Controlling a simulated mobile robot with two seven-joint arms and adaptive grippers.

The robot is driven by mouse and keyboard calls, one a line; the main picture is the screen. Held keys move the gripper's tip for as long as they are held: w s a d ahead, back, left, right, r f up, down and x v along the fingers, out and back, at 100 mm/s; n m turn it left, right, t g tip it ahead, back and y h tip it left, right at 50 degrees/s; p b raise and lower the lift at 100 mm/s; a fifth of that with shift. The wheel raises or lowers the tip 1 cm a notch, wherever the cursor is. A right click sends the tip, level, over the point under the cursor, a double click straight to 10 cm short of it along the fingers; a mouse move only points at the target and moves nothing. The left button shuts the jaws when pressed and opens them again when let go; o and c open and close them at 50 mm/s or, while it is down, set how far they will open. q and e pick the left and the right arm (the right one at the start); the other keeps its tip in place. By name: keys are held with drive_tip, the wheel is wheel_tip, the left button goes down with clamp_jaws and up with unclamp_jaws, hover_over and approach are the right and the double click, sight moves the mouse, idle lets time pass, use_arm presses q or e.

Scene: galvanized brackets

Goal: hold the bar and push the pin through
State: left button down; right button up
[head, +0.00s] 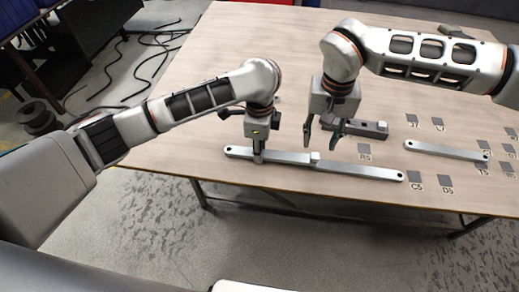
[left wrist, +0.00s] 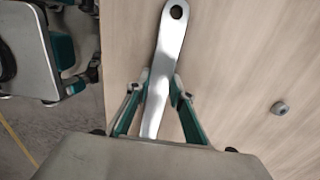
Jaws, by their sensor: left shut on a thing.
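A long grey metal bar (head: 360,171) lies along the near part of the table. My left gripper (head: 258,156) is shut on the bar near its left end. In the left wrist view the bar (left wrist: 167,50) runs between the two fingers (left wrist: 160,95), and its end with a round hole points away. My right gripper (head: 322,142) is open and empty, pointing down just behind the bar. A small round grey piece (left wrist: 281,108) lies on the table in the left wrist view; I cannot tell whether it is the pin.
A dark grey block-like part (head: 368,129) lies beside the right gripper. A second metal bar (head: 446,151) lies to the right. Several dark square markers with letters, such as one (head: 364,150), are on the wooden table (head: 215,70). The table's near edge runs close to the bar.

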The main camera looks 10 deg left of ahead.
drive_tip(key=shift+r, duration=0.15)
use_arm(q)
drive_tip(key=c, duration=1.7)
unclamp_jaws()
drive_tip(key=shift+r, duration=0.1)
wheel_tip(320, 180, up, 12)
